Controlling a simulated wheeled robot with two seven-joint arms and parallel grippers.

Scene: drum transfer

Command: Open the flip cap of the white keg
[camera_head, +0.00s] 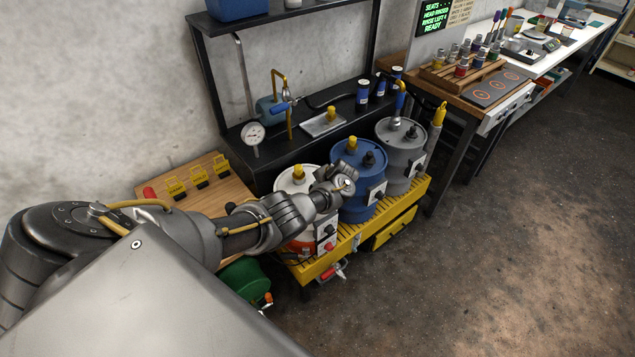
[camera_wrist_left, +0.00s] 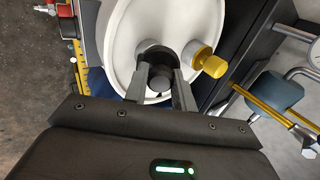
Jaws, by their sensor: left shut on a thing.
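The white keg (camera_head: 285,183) stands at the left end of a row of three kegs, partly hidden behind my left arm in the head view. Its round white top (camera_wrist_left: 125,35) fills the upper middle of the left wrist view. My left gripper (camera_head: 337,184) is over this top. In the left wrist view its two fingers (camera_wrist_left: 168,58) are on either side of the dark flip cap (camera_wrist_left: 160,82) and shut on it. The fingers hide part of the cap, so I cannot tell its angle. A yellow plug (camera_wrist_left: 209,63) sits beside it. My right gripper is not in view.
A blue keg (camera_head: 350,154) and a grey keg (camera_head: 402,139) stand to the right on the yellow platform (camera_head: 405,200). A black shelf with a gauge (camera_head: 252,133) is behind. A green container (camera_head: 244,277) is below my arm. The floor at right is clear.

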